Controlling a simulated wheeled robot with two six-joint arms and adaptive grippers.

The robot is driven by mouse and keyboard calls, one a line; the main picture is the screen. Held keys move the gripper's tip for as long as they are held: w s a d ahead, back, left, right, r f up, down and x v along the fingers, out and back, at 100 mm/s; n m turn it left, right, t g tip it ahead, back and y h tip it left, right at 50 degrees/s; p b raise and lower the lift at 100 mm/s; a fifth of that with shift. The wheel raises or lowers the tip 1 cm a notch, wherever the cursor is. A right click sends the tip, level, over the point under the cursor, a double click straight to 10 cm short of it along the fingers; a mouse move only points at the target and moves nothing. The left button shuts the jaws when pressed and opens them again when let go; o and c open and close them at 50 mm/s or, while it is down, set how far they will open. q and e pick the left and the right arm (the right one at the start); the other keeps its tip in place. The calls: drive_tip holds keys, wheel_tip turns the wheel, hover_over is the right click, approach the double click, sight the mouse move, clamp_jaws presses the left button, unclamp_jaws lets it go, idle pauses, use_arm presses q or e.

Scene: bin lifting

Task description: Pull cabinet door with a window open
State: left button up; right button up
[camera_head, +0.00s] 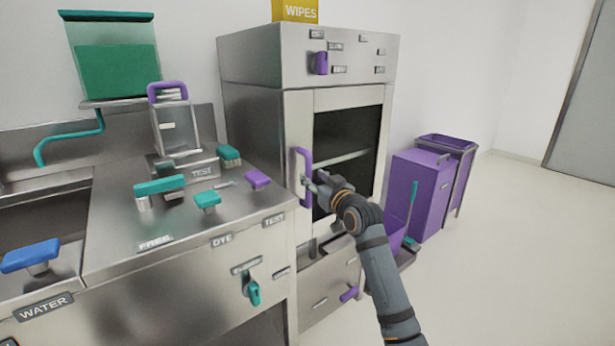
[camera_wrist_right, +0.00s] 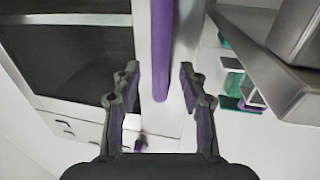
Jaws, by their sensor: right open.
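The steel cabinet (camera_head: 262,130) has a door with a dark window (camera_head: 345,135); the door looks shut. A purple vertical handle (camera_head: 303,175) is on the left side of the door. My right gripper (camera_head: 309,183) is at the lower part of this handle. In the right wrist view, my right gripper (camera_wrist_right: 158,85) is open, with the purple handle (camera_wrist_right: 161,50) between its two fingers. A gap shows on each side of the handle. The window (camera_wrist_right: 70,50) fills the upper left there. My left gripper is not in view.
A steel counter (camera_head: 120,235) with teal and purple-handled tools stands left of the cabinet. A purple bin (camera_head: 420,192) stands at the right. The floor (camera_head: 520,260) further right is clear.

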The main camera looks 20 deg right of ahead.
sight(311, 175)
drive_tip(key=shift+w+a, duration=0.15)
drive_tip(key=shift+w, duration=0.85)
drive_tip(key=shift+w+a, duration=0.15)
drive_tip(key=shift+w, duration=0.8)
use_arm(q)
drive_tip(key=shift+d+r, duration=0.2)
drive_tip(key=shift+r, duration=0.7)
use_arm(e)
drive_tip(key=shift+c, duration=0.3)
clamp_jaws()
drive_tip(key=shift+f, duration=0.1)
